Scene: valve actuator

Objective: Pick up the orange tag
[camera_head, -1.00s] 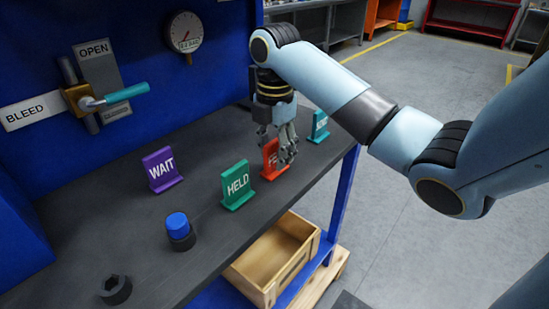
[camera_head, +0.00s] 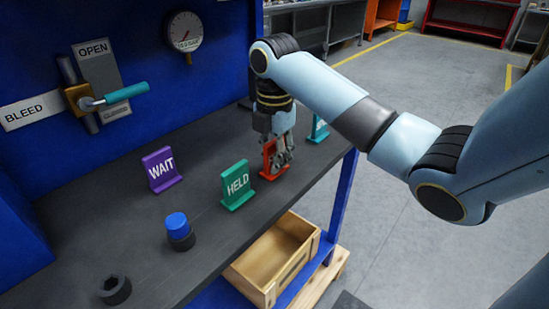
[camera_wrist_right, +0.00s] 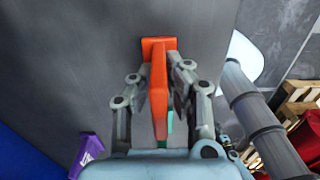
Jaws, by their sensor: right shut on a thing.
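The orange tag (camera_head: 268,163) stands upright on the dark bench top near its right edge. My right gripper (camera_head: 277,158) has come down over it from above and partly hides its face. In the right wrist view the orange tag (camera_wrist_right: 158,85) lies between the two fingers of my right gripper (camera_wrist_right: 162,78), which are shut on it. The tag's base shows flat against the bench. My left gripper is not in view.
A green HELD tag (camera_head: 237,185) and a purple WAIT tag (camera_head: 161,169) stand to the left. A blue-topped button (camera_head: 178,228) is in front. A wooden crate (camera_head: 262,288) sits below the bench edge.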

